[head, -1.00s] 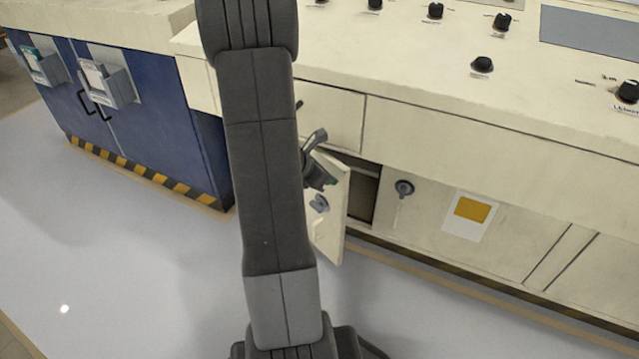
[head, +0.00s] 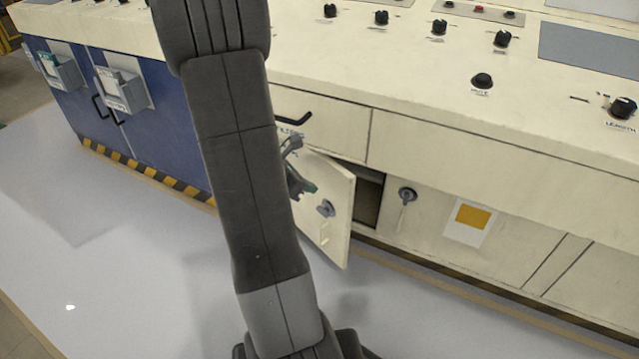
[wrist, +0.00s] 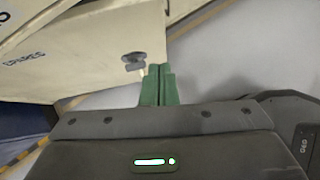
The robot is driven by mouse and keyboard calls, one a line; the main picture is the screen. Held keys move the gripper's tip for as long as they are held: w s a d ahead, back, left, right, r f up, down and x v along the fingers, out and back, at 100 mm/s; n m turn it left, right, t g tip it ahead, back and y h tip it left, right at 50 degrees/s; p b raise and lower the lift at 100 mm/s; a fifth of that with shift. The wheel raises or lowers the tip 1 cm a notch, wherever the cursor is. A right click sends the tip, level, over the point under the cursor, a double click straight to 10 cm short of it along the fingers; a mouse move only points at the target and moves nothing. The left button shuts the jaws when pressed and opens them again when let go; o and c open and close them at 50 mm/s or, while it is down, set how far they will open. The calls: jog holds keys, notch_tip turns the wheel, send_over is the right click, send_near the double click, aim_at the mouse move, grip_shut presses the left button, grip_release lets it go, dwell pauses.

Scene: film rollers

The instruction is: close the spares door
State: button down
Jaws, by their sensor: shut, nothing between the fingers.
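The spares door (head: 338,190) is a cream cabinet door standing ajar in the head view, with a dark opening (head: 368,198) showing past its right edge. A grey latch (head: 326,208) sits on its outer face. In the wrist view, the door (wrist: 75,55) carries the word SPARES, and its latch (wrist: 133,60) is just left of the fingertips. My gripper (wrist: 160,68) has its green fingers together, with nothing between them. In the head view my gripper (head: 302,186) is in front of the door's outer face, partly hidden by my arm. Contact is unclear.
A drawer (head: 335,120) with a black handle is above the door. A closed panel with a grey latch (head: 407,195) is to the right. Blue cabinets (head: 165,140) stand at the left. The pale floor (head: 110,250) in front is clear.

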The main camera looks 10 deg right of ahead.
aim_at(339, 174)
jog(key=w+d+f+t+h, duration=0.1)
jog(key=w+d, duration=0.1)
jog(key=w+d+f+n+t+h+p, duration=0.1)
jog(key=w+d+h, duration=0.1)
jog(key=w+d+f+t+h, duration=0.1)
jog(key=w+d+t, duration=0.1)
jog(key=shift+d+f+p, duration=0.2)
jog(key=shift+p, duration=0.15)
jog(key=shift+w+d, duration=0.15)
jog(key=shift+d, duration=0.05)
dwell(1.1)
jog(key=shift+n, duration=0.3)
